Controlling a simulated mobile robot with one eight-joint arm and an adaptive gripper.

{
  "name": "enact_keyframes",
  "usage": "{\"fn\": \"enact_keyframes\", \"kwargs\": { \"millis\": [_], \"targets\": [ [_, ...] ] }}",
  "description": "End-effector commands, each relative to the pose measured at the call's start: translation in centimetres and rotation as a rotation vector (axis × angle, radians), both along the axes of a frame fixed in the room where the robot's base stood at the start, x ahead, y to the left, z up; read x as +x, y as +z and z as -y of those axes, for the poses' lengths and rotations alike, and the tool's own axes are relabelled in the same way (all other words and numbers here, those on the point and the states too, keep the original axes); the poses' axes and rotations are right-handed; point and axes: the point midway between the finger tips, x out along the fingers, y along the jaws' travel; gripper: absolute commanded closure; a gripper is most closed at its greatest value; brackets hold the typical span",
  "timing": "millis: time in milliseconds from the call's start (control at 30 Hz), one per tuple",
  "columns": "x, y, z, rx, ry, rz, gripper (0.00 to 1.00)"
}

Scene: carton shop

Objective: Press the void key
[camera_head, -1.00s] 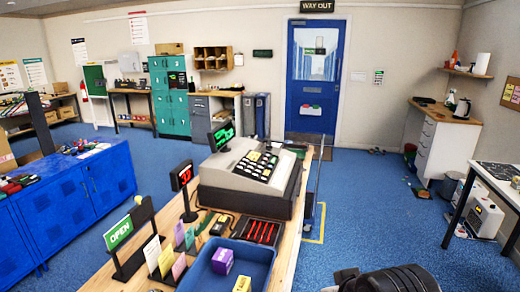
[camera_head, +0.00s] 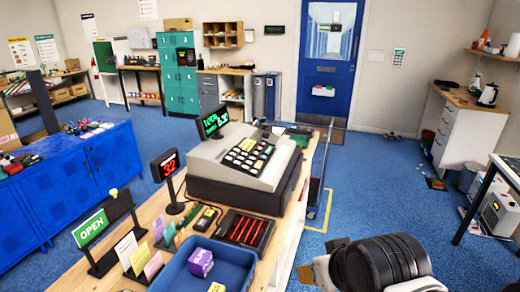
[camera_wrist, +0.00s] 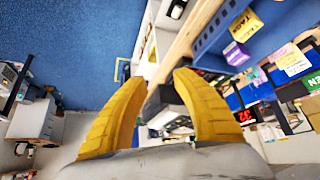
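The cash register (camera_head: 215,160) stands on the wooden counter, cream on a dark drawer base, with a lit green display (camera_head: 213,121). Its keypad (camera_head: 248,156) has black keys with white legends and a few yellowish keys. The legends are too small to read, so I cannot tell which key is void. My gripper (camera_wrist: 161,78) shows two yellow fingers spread apart with nothing held between them. In the head view only part of my arm's end shows, at lower right, well apart from the register. Part of the register shows between and beyond the fingers in the wrist view, partly hidden.
On the counter (camera_head: 262,266) are a blue tray (camera_head: 180,273) with a purple box (camera_head: 200,262), a pen tray (camera_head: 243,230), a red number display (camera_head: 166,166) and a green OPEN sign (camera_head: 90,228). Blue floor (camera_head: 375,190) is clear right of the counter.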

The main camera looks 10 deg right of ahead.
Motion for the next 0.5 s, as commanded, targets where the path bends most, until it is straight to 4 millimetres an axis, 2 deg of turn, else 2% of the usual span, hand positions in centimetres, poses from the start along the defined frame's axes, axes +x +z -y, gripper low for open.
{"fn": "enact_keyframes", "kwargs": {
  "millis": [33,100,500],
  "targets": [
    [0.00,0.00,0.00,0.000,0.000,0.000,0.84],
    [0.00,0.00,0.00,0.000,0.000,0.000,1.00],
    [0.01,0.01,0.00,0.000,0.000,0.000,1.00]
  ]
}}
